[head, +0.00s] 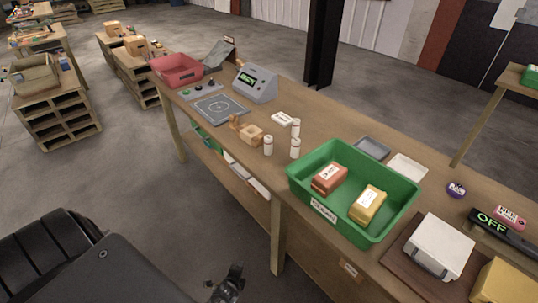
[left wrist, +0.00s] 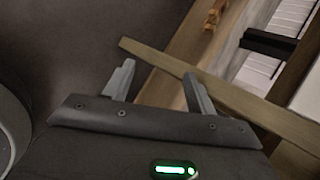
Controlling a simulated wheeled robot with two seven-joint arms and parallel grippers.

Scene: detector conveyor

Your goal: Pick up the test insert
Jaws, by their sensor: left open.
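I cannot tell for sure which piece is the test insert. Small candidates stand mid-table in the head view: several white capped cylinders, one of them a front white cylinder (head: 268,146), and a small tan block (head: 252,136) with a brown piece beside it. My left gripper (left wrist: 160,80) is open and empty in the left wrist view, below and in front of the table. A dark gripper part (head: 228,285), seemingly my left one, shows at the bottom of the head view, well apart from these pieces. My right gripper is not in view.
The wooden table (head: 330,125) carries a green bin (head: 372,236) with an orange and a yellow pack, a red bin (head: 178,77), a grey display unit (head: 256,84), a flat plate (head: 219,107) and a white box (head: 440,246). A table leg (head: 278,235) stands near my gripper.

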